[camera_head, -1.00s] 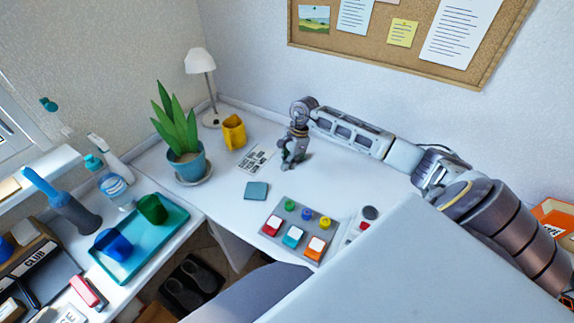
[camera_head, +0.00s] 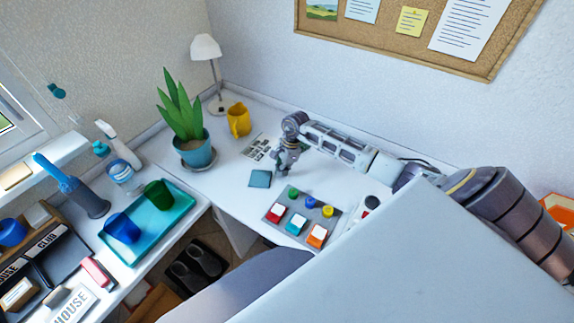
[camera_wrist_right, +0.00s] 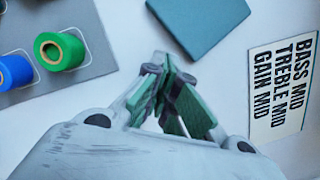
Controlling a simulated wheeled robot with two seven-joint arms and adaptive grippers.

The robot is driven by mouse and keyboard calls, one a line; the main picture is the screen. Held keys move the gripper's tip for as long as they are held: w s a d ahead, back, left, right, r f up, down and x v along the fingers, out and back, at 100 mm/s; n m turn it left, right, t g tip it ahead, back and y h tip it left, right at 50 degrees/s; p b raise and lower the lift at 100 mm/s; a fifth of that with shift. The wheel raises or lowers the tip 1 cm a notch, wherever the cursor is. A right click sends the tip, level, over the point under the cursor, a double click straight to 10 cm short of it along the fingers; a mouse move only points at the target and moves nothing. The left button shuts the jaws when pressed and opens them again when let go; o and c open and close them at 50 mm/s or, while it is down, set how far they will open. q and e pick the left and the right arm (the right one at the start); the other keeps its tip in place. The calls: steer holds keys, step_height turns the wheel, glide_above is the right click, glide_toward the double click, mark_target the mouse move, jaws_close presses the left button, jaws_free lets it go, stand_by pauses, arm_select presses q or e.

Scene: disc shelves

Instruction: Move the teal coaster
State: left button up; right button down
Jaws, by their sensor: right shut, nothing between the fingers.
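The teal coaster (camera_head: 260,179) is a flat square lying on the white desk, in front of the printed card. It also shows at the top of the right wrist view (camera_wrist_right: 200,22), beyond the fingertips. My right gripper (camera_head: 283,172) is just to the right of the coaster in the head view, pointing down and apart from it. In the right wrist view its fingers (camera_wrist_right: 170,78) are together with nothing between them. My left gripper is not in view.
A grey panel (camera_head: 283,225) with coloured knobs and switches lies in front. A printed card (camera_wrist_right: 283,88) lies beside the gripper. A potted plant (camera_head: 197,155), yellow mug (camera_head: 238,119) and lamp (camera_head: 206,47) stand behind. A teal tray (camera_head: 178,221) with cups is at left.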

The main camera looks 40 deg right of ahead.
mark_target(261, 182)
steer(key=shift+w+a, duration=0.1)
steer(key=shift+a, duration=0.7)
steer(key=shift+w+a+r, duration=0.1)
steer(key=shift+w+a, duration=0.05)
steer(key=shift+a, duration=0.9)
steer(key=a, duration=0.1)
steer(key=a+b, duration=0.1)
steer(key=a, duration=0.1)
steer(key=shift+w+a, duration=0.2)
steer(key=shift+w, duration=0.2)
steer(key=shift+a, duration=0.6)
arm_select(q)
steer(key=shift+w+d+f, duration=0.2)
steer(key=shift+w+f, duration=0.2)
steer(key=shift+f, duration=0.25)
arm_select(e)
steer(key=shift+d, duration=0.1)
